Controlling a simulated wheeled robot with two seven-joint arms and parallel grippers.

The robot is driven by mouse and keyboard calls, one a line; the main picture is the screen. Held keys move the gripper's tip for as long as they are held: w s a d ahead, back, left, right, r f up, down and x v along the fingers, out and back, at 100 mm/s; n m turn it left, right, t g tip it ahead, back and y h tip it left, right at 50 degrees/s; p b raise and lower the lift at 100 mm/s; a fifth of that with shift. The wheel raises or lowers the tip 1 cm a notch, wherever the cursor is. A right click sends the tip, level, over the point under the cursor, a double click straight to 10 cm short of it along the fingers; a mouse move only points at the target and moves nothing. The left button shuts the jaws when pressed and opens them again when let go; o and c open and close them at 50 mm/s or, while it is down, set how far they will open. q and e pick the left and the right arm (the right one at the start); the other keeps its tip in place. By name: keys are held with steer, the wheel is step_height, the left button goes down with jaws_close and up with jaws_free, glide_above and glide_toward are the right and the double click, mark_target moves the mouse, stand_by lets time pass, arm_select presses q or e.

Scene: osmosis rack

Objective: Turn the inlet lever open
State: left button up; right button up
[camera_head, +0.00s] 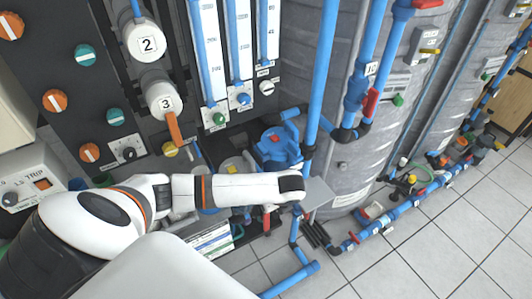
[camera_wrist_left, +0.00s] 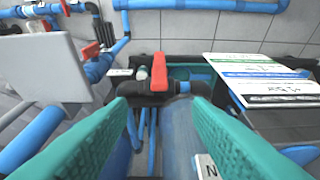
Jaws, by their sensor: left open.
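A red lever (camera_wrist_left: 159,72) stands on a black valve body (camera_wrist_left: 150,92) in the left wrist view, its length pointing away from me. My left gripper (camera_wrist_left: 160,118) has two teal fingers spread wide. The lever shows in the gap between them, slightly beyond the tips, and nothing is held. In the head view my left arm reaches in from the left and ends at a dark wrist (camera_head: 291,187); its fingers are hidden there. A small label (camera_wrist_left: 208,167) reading "N" is partly covered by the right finger. My right gripper is not in view.
A grey plate (camera_wrist_left: 47,68) stands close on the left in the wrist view. A striped sign panel (camera_wrist_left: 265,78) is on the right. Blue pipes (camera_wrist_left: 200,4) run behind. In the head view a blue upright pipe (camera_head: 322,80) and grey tank (camera_head: 345,150) stand beyond my wrist.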

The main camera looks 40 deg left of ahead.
arm_select(q)
steer(key=b, duration=0.1)
glide_above(266, 220)
steer(key=f, duration=1)
steer(key=shift+w+a+f, duration=0.2)
steer(key=shift+w+f, duration=0.1)
steer(key=shift+w, duration=0.05)
jaws_close()
